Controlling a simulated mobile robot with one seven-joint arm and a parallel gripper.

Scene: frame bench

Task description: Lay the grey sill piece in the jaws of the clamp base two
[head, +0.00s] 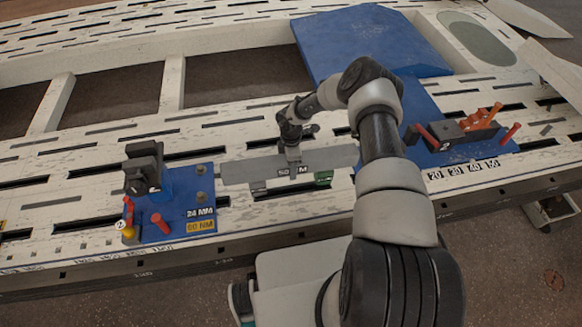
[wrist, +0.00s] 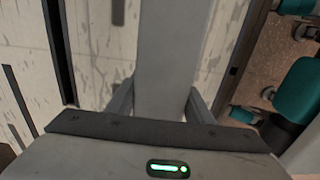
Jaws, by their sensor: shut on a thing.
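The grey sill piece (head: 240,170) is a long flat bar lying left to right over the middle of the bench in the head view. My gripper (head: 292,158) is shut on it near its middle. In the wrist view the sill piece (wrist: 165,55) runs between the two fingers (wrist: 160,105). I cannot tell how far it is above the bench.
The slotted white bench (head: 80,195) spreads under everything. A large blue panel (head: 330,40) lies behind my arm. My arm hides part of the bench left of the right clamp base.

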